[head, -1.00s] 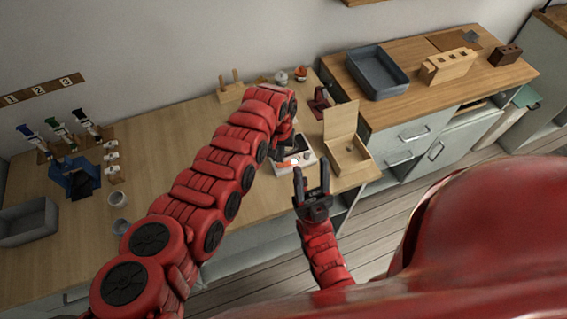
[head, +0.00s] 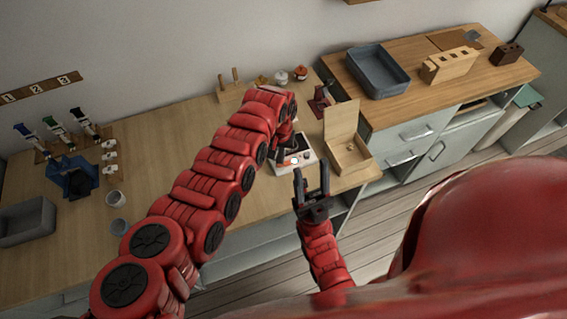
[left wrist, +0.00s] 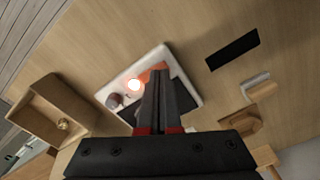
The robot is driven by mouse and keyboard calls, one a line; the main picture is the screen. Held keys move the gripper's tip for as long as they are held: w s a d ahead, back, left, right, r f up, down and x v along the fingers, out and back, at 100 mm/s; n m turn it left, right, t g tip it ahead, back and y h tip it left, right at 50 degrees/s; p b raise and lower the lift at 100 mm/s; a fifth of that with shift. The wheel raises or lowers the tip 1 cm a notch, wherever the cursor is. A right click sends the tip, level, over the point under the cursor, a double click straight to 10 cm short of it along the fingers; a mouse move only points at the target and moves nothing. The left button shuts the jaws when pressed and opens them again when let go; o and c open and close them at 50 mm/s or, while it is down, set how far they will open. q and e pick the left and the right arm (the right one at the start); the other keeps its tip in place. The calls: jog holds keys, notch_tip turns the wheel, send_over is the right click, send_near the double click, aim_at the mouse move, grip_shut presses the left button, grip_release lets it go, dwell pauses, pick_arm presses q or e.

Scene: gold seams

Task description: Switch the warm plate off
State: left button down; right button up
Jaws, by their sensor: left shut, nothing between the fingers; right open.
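The warm plate (head: 304,156) is a small white box with a dark top near the counter's front edge. My right gripper (head: 311,171) is open and empty, in front of the plate.
An open wooden box (head: 361,158) stands right of the plate. A dark red stand (head: 320,101) is behind it. Small jars (head: 300,74) and a wooden rack (head: 231,92) are at the back. A grey tray (head: 352,61) sits on the right counter. The counter's left middle is clear.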

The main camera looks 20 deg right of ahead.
pick_arm(q)
jog(key=shift+f+b, duration=0.55)
jog(key=shift+f, duration=0.1)
notch_tip(320, 180, up, 7)
jog(key=p, duration=0.5)
dwell(0.5)
dwell(0.4)
